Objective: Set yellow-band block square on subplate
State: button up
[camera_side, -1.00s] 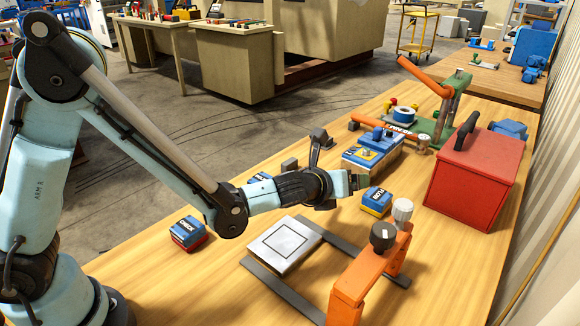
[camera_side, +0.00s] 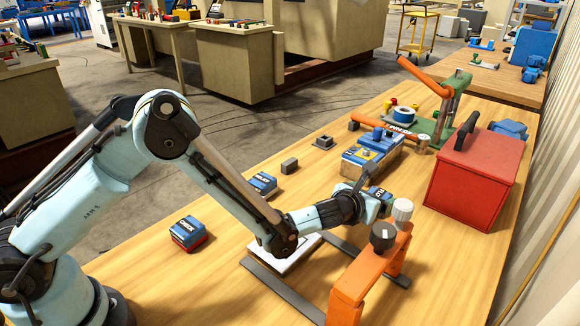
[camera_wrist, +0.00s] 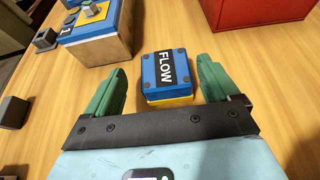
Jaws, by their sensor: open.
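The yellow-band block (camera_wrist: 167,76), blue on top with a FLOW label and a yellow band below, sits on the wooden bench. In the side view it (camera_side: 381,194) is partly hidden by my gripper (camera_side: 374,206). In the wrist view my gripper (camera_wrist: 162,66) is open, its two green fingers on either side of the block with a gap at each side. The block appears between the fingertips and is not clasped.
An orange bridge with knobs (camera_side: 358,272) stands right beside the subplate. A red case (camera_side: 470,180) is right of the block. A valve unit (camera_side: 372,158) stands behind it. A CHECK block (camera_side: 188,232), another blue block (camera_side: 262,184) and a grey block (camera_side: 289,166) lie left.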

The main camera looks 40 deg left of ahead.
aim_at(381, 195)
jog(key=shift+d+x, duration=0.15)
jog(key=shift+x, duration=1.1)
jog(key=shift+d+x, duration=0.15)
jog(key=shift+x, duration=1.05)
jog(key=shift+f, duration=0.1)
jog(key=c, duration=1.5)
jog(key=r, duration=1.1)
jog(key=shift+s+a, duration=0.15)
jog(key=shift+a, duration=0.1)
jog(key=s+a+r+n+y, duration=0.1)
jog(key=s+a+r, duration=0.2)
jog(key=r, duration=0.2)
jog(key=s+a+r, duration=0.2)
jog(key=a+r, duration=0.1)
jog(key=r, duration=0.3)
jog(key=shift+s+a+r+n+g+y, duration=0.1)
jog(key=shift+s+a+r+n+y, duration=0.35)
jog(key=shift+s+a+r, duration=1.5)
jog(key=shift+s+a+r+n+g+y, duration=0.1)
jog(key=shift+s+a+r+n+y, duration=0.4)
jog(key=shift+s+a, duration=2.65)
jog(key=shift+s+a+r+n+g+y, duration=0.2)
jog(key=shift+s+a+r+y, duration=0.7)
jog(key=shift+s, duration=3.2)
jog(key=shift+r+h, duration=0.35)
jog(key=shift+r, duration=0.2)
